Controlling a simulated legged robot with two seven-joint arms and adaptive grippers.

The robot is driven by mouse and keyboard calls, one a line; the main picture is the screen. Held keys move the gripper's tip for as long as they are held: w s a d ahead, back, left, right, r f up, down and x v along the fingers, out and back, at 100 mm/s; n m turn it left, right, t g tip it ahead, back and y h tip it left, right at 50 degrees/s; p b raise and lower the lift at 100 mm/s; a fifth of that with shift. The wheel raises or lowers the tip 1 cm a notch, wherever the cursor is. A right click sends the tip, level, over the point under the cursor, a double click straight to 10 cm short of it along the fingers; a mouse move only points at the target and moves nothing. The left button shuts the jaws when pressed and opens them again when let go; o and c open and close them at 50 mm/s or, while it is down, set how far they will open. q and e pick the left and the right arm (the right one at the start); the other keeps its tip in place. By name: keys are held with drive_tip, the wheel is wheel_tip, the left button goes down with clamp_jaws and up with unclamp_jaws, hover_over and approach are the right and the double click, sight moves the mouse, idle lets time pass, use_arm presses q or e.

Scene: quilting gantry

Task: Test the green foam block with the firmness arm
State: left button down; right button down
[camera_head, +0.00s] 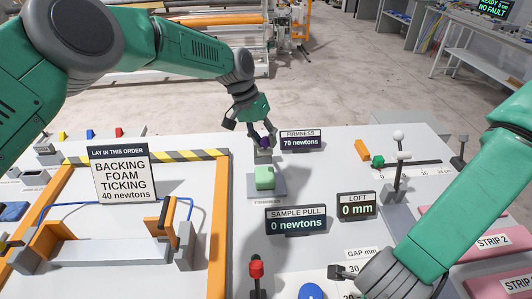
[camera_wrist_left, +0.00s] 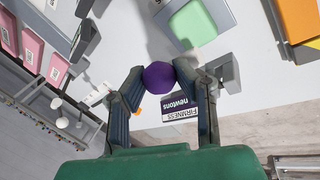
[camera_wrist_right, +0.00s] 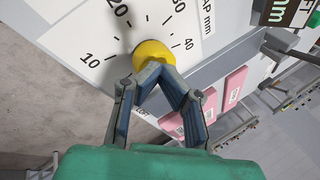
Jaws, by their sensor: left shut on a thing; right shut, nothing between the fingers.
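The green foam block (camera_head: 264,178) sits on a grey pad in the middle of the table, and it also shows at the top of the left wrist view (camera_wrist_left: 193,24). My left gripper (camera_head: 262,139) is shut on the purple knob (camera_wrist_left: 158,79) of the firmness arm, just behind and above the block. The firmness display (camera_head: 300,140) beside it reads 70 newtons. I cannot tell whether the arm touches the block. My right gripper (camera_wrist_right: 161,72) is shut and empty, its fingertips close by a yellow knob (camera_wrist_right: 152,54) on the gap dial.
The sample pull display (camera_head: 296,219) reads 0 newtons and the loft display (camera_head: 357,206) reads 0 mm. An orange frame (camera_head: 218,215) stands left. A red knob (camera_head: 256,268) rises at the front. Pink strips (camera_head: 490,240) lie right.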

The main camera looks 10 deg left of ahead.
use_arm(q)
drive_tip(key=shift+a, duration=0.1)
use_arm(e)
drive_tip(key=w+a+r+m+t, duration=0.3)
drive_tip(key=w+r+m, duration=0.1)
drive_tip(key=w, duration=0.4)
use_arm(q)
drive_tip(key=shift+f, duration=0.1)
use_arm(e)
drive_tip(key=w+a+r+m+t+y, duration=0.2)
drive_tip(key=w+a+r+m+t, duration=0.15)
drive_tip(key=a, duration=0.75)
drive_tip(key=w+a+r+m+t+y, duration=0.3)
drive_tip(key=a+m, duration=0.2)
drive_tip(key=a, duration=0.5)
drive_tip(key=w+r+x, duration=0.1)
drive_tip(key=r+x, duration=0.1)
drive_tip(key=x, duration=1)
drive_tip(key=shift+a+r, duration=0.2)
drive_tip(key=shift+r, duration=0.15)
drive_tip(key=shift+w+n, duration=0.1)
drive_tip(key=shift+n, duration=0.15)
